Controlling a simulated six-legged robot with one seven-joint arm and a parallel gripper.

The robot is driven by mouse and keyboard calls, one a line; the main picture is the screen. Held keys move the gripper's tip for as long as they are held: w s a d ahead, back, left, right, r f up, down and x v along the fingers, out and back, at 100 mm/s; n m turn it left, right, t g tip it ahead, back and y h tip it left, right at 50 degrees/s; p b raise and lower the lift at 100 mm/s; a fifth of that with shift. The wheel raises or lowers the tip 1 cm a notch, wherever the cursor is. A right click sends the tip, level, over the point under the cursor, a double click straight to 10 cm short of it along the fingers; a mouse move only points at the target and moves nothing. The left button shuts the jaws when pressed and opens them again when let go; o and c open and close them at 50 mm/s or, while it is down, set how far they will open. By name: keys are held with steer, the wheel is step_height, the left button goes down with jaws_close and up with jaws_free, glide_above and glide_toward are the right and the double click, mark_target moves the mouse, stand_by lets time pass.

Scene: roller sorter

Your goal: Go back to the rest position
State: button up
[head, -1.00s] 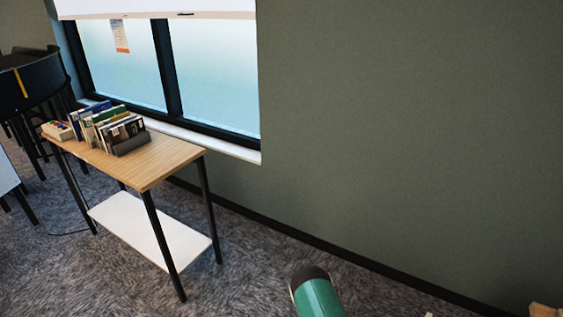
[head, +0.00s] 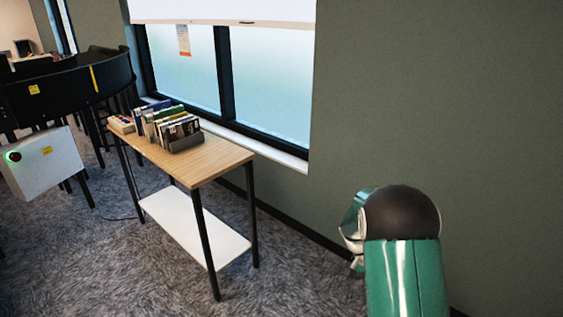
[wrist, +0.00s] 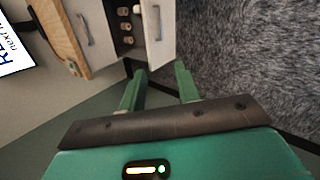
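My gripper (wrist: 161,72) shows in the wrist view with its two green fingers spread apart and nothing between them. It is open and empty. In the head view a green and black part of my arm rises at the lower right, in front of the wall; my fingers cannot be made out there. In the wrist view a cabinet (wrist: 110,25) with pale fronts and an open drawer (wrist: 127,30) lies beyond the fingertips. Several small cylindrical items lie in the drawer. Whether the fingertips touch the cabinet cannot be told, but they appear apart from it.
A wooden-topped table (head: 205,165) with a file rack (head: 186,143) stands by the window. A black curved machine (head: 70,85) and a white control box (head: 42,165) are at the left. Carpet (head: 120,265) in front is clear. A sign (wrist: 12,45) shows in the wrist view.

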steer(key=s+a+r+n+t+y, duration=0.2)
steer(key=s+a+r+t, duration=0.15)
steer(key=r, duration=0.65)
steer(key=s+a+r+n+t+y, duration=0.1)
steer(key=s+a+r+t, duration=0.2)
steer(key=r, duration=0.7)
steer(key=s+a+r+n+t+y, duration=0.1)
steer(key=s+a+r+n+t, duration=0.1)
steer(key=s, duration=0.5)
steer(key=s+a+r+n+t+y, duration=0.1)
steer(key=s+a+r+t, duration=0.1)
steer(key=s+a+r, duration=0.2)
steer(key=s+r, duration=0.1)
steer(key=s, duration=0.2)
steer(key=shift+s+a+r+n+t, duration=0.25)
steer(key=shift+s+r+n+t, duration=0.05)
steer(key=shift+s+n+t, duration=0.1)
steer(key=shift+d, duration=0.15)
